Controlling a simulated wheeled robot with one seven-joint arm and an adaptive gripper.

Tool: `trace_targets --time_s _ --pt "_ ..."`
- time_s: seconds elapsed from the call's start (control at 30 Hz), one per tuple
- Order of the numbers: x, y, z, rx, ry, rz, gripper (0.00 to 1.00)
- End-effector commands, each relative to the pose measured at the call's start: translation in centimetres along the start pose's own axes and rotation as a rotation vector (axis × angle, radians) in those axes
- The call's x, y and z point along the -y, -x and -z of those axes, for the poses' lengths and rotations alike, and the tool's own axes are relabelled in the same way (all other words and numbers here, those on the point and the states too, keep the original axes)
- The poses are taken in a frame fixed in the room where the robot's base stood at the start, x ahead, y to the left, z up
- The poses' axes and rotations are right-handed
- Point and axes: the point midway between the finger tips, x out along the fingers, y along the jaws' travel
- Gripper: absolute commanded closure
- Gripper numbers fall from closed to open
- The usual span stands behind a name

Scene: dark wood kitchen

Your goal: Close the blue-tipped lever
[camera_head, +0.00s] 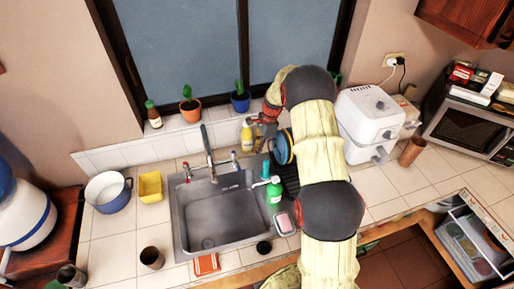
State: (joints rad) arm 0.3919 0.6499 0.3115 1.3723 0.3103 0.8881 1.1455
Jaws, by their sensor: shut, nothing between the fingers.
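The tap (208,150) stands at the back of the sink, with a small lever on each side. The left lever (187,171) has a reddish part. The right lever (234,158) is tiny here; I take it for the blue-tipped one, but its tip colour and exact angle cannot be made out. My gripper (258,127) is shut and empty, at the back of the counter, up and to the right of the right lever and apart from it in the picture. My arm partly hides the counter right of the sink.
A yellow bottle (246,138) and a green bottle (274,190) stand close to the gripper and sink. A blue round item (283,147) is beside my arm. Potted plants (190,108) line the sill. A white appliance (368,122) is at right. The sink basin (222,218) looks empty.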

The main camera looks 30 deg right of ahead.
Motion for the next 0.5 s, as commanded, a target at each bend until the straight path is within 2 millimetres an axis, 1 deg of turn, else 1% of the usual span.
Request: trace_targets --time_s 0.03,0.33,0.4,0.5 --pt "-0.1 -1.1 0.0 0.000 0.000 -0.004 1.00" --pt "-0.1 -6.8 -0.1 0.000 0.003 -0.002 1.00" --pt "0.0 -6.8 -1.4 -0.001 0.006 0.000 1.00" --pt "0.0 -7.1 -2.6 -0.001 0.005 0.001 1.00"
